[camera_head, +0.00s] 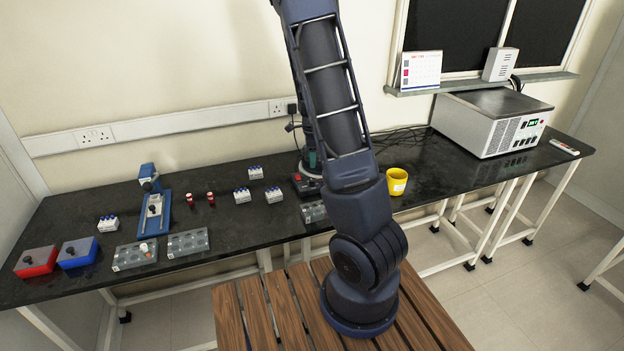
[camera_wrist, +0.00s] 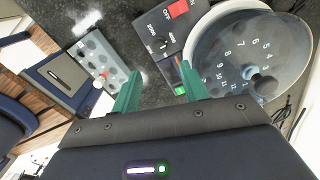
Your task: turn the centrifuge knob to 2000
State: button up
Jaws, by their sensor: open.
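The centrifuge shows in the wrist view as a dark control panel (camera_wrist: 150,20) beside a round bowl with a numbered rotor (camera_wrist: 235,60). The small dark knob (camera_wrist: 166,43) sits on the panel by the printed 2000 and 4000 marks; its pointer is too small to read. A red switch (camera_wrist: 178,9) with OFF and ON labels is near it. My gripper (camera_wrist: 158,92) has its two green fingers apart and empty, with the panel beyond the fingertips. In the head view my arm hides most of the centrifuge (camera_head: 302,187).
A grey rack (camera_wrist: 95,55) with a small red-and-white item lies left of the panel in the wrist view. In the head view, a yellow cup (camera_head: 396,181) and a large metal box device (camera_head: 490,121) stand to the right, with racks and red and blue boxes to the left.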

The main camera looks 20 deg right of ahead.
aim_at(312, 180)
notch_tip(312, 180, down, 10)
jog(key=shift+r, duration=0.1)
dwell(0.4)
jog(key=shift+c, duration=0.4)
grip_shut()
